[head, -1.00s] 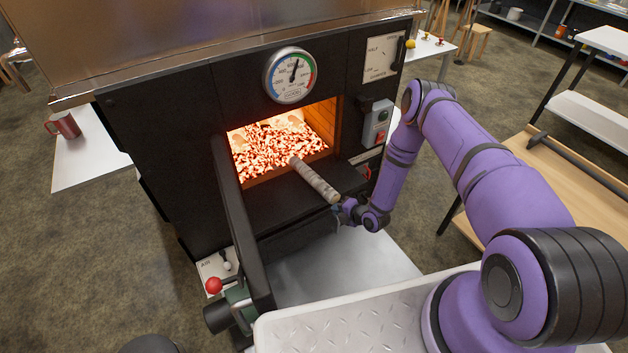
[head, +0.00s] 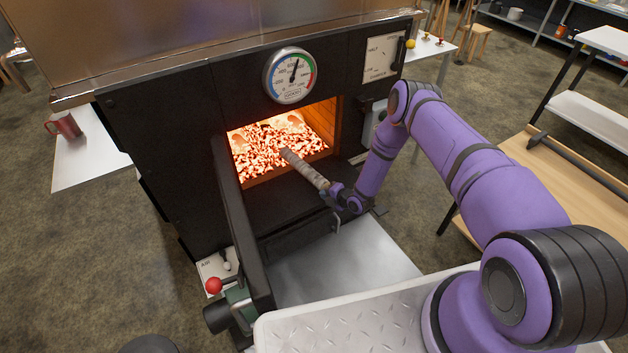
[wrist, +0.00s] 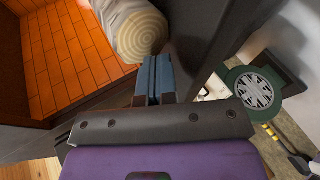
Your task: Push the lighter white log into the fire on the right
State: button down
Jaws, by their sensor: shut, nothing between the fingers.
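The white log (head: 305,168) lies through the firebox opening, its far end over the glowing coals and its near end at the sill. Its round cut end (wrist: 139,35) shows large at the top of the wrist view. My gripper (head: 330,192) is shut and empty at the log's near end, and its closed fingertips (wrist: 154,62) are just below that end in the wrist view. I cannot tell whether they touch. The fire (head: 268,145) glows across the firebox floor.
The open firebox door (head: 240,225) stands at the left of the opening. Orange brick walls (wrist: 62,55) line the firebox. A dial gauge (head: 290,75) sits above it. A metal plate (head: 340,265) lies in front. A wooden table (head: 555,170) stands at the right.

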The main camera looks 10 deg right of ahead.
aim_at(314, 180)
jog(key=shift+w+a, duration=0.45)
jog(key=shift+w, duration=0.95)
jog(key=shift+w+a, duration=0.45)
jog(key=shift+w, duration=0.95)
jog(key=shift+w+a, duration=0.45)
jog(key=shift+w, duration=0.95)
jog(key=shift+s, duration=0.1)
jog(key=s+d+r, duration=0.2)
jog(key=s, duration=0.3)
jog(key=s+d+r, duration=0.1)
jog(key=s+r, duration=0.1)
jog(key=s, duration=0.4)
jog(key=shift+s+d, duration=0.15)
jog(key=shift+d, duration=0.2)
